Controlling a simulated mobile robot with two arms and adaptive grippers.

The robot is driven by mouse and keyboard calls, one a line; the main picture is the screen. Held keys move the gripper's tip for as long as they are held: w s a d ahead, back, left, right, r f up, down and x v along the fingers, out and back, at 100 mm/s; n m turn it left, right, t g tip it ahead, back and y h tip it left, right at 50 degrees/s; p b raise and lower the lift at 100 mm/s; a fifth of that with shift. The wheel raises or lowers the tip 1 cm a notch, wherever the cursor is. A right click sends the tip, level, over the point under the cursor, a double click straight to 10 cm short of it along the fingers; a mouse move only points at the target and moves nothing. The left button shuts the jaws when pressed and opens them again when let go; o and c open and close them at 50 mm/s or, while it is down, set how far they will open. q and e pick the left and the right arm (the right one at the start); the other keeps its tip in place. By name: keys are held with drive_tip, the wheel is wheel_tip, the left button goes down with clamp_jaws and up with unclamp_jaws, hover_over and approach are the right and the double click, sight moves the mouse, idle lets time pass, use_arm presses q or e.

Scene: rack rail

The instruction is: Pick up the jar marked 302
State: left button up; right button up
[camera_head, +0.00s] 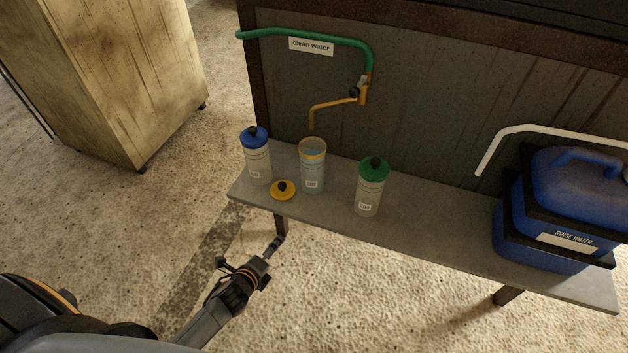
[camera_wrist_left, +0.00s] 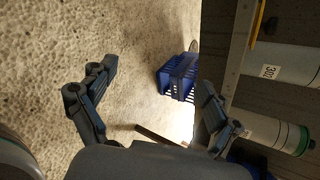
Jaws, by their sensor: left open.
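Three clear jars stand upright on a grey shelf (camera_head: 440,235). The left jar (camera_head: 257,163) has a blue lid. The middle jar (camera_head: 312,172) has no lid on, and a yellow lid (camera_head: 283,190) lies beside it. The right jar (camera_head: 369,190) has a green lid. Their labels are too small to read surely; in the left wrist view the upper jar's label (camera_wrist_left: 268,71) starts with 30, its last digit unclear. The green-lidded jar (camera_wrist_left: 270,130) shows below it. My left gripper (camera_head: 273,247) is open and empty, in front of the shelf edge and apart from the jars.
A green hose (camera_head: 320,37) labelled clean water ends in an orange tap (camera_head: 362,95) above the middle jar. A blue rinse water canister (camera_head: 570,200) stands on the shelf's right. A worn cabinet (camera_head: 110,80) stands left. A blue crate (camera_wrist_left: 178,77) shows in the wrist view.

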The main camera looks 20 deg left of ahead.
sight(318, 141)
use_arm(q)
drive_tip(key=w+d+r+m+t+h+b, duration=0.1)
drive_tip(key=w+d+r+m+t+b, duration=0.2)
drive_tip(key=r+m, duration=0.6)
drive_tip(key=w+r+m+t+h+b, duration=0.1)
drive_tip(key=w+r+m+t+h, duration=0.3)
drive_tip(key=r, duration=0.9)
drive_tip(key=w, duration=0.3)
drive_tip(key=w+d+m+y+p, duration=0.1)
drive_tip(key=w, duration=0.2)
drive_tip(key=w+y, duration=0.1)
drive_tip(key=w, duration=0.2)
drive_tip(key=shift+d+r+m+g, duration=0.2)
drive_tip(key=shift+d+m+g, duration=0.1)
drive_tip(key=shift+m, duration=0.1)
drive_tip(key=shift+w+d+p, duration=0.25)
drive_tip(key=shift+w+p, duration=0.05)
drive_tip(key=shift+w, duration=1.15)
drive_tip(key=shift+w+d+p, duration=0.2)
drive_tip(key=shift+w+p, duration=0.05)
drive_tip(key=shift+w, duration=1.15)
clamp_jaws()
drive_tip(key=shift+r, duration=0.1)
use_arm(e)
drive_tip(key=f, duration=0.3)
drive_tip(key=shift+a+f, duration=0.15)
drive_tip(key=shift+a, duration=0.1)
